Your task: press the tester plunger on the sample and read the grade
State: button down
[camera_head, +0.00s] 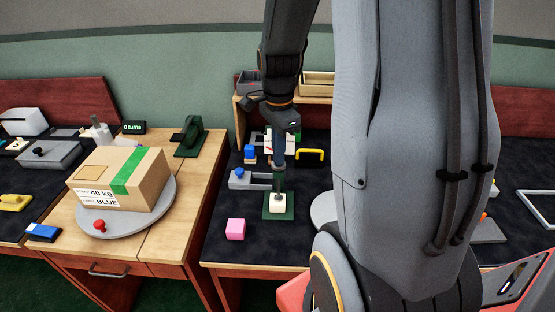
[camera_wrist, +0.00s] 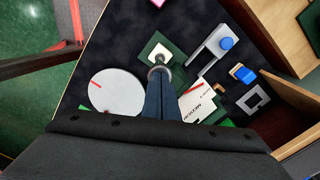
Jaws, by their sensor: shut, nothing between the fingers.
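My gripper (camera_head: 279,168) points straight down, shut and empty, over the green tester base (camera_head: 270,215). A cream sample block (camera_head: 277,203) sits on that base. The fingertips are at the dark, round-headed plunger just above the block; I cannot tell whether they press it. In the wrist view my gripper (camera_wrist: 160,84) meets the grey round plunger head (camera_wrist: 157,71), with the sample (camera_wrist: 163,52) partly showing beyond it. A white card (camera_wrist: 200,103) with a red pointer stands beside the base. Its upside-down word looks like "MEDIUM", partly hidden by the fingers.
A pink cube (camera_head: 235,229) lies left of the tester. A grey fixture with a blue knob (camera_head: 240,173) and a yellow handle (camera_head: 311,154) stand nearby. A round white plate (camera_wrist: 115,93) is close to the gripper. A carton (camera_head: 122,180) sits on the left table.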

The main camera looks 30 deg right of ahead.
dwell(0.6)
notch_tip(320, 180, up, 9)
jog(key=p, duration=0.7)
jog(key=shift+f, duration=0.15)
dwell(0.3)
jog(key=s+a+f+n+b, duration=0.3)
jog(key=a+n, duration=0.3)
jog(key=n, duration=0.3)
jog(key=s+a+f+n+t+b, duration=0.1)
jog(key=s+a+f+n+b, duration=0.2)
jog(key=a+n, duration=0.4)
jog(key=s+n, duration=0.1)
jog(key=n, duration=0.1)
jog(key=shift+s+n, duration=0.3)
jog(key=shift+n, duration=0.1)
jog(key=shift+f, duration=0.1)
